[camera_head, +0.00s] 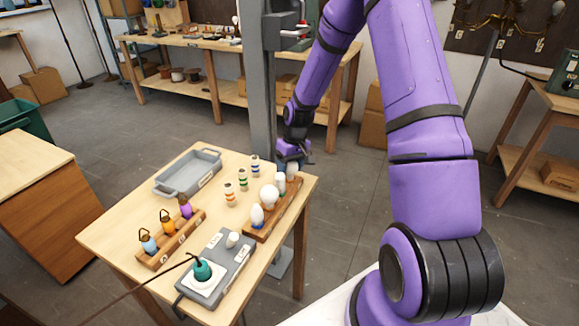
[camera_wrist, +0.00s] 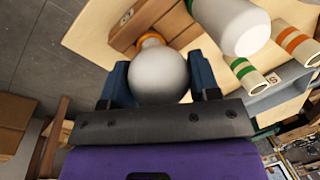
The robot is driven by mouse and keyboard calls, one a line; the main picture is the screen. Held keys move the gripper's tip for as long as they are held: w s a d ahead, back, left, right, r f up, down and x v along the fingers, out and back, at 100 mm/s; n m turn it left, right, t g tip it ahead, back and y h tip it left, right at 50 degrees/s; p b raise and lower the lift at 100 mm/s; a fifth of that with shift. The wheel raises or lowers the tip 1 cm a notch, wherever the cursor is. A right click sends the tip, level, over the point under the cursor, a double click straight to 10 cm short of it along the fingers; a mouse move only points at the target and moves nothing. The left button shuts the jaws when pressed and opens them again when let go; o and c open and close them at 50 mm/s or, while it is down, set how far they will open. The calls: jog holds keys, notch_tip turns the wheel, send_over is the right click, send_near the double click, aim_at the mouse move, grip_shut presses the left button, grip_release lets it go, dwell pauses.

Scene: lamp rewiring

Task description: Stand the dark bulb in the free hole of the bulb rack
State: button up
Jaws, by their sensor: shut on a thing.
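My gripper (camera_wrist: 160,88) is shut on a round grey-white bulb (camera_wrist: 160,72), which sits between its two blue fingers in the wrist view. An orange collar shows at the bulb's far end, against the wooden bulb rack (camera_wrist: 125,32); I cannot tell whether it is in a hole or just above. The rack carries an oval bulb (camera_head: 257,216), a globe bulb (camera_head: 269,196) and a tubular white bulb (camera_head: 280,183). I see no free hole clearly.
Striped cylinders (camera_head: 243,180) stand left of the rack, close by. A grey tray (camera_head: 187,174) lies at the table's back.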

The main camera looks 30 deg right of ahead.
jog(key=o, duration=1)
jog(key=shift+c, duration=0.2)
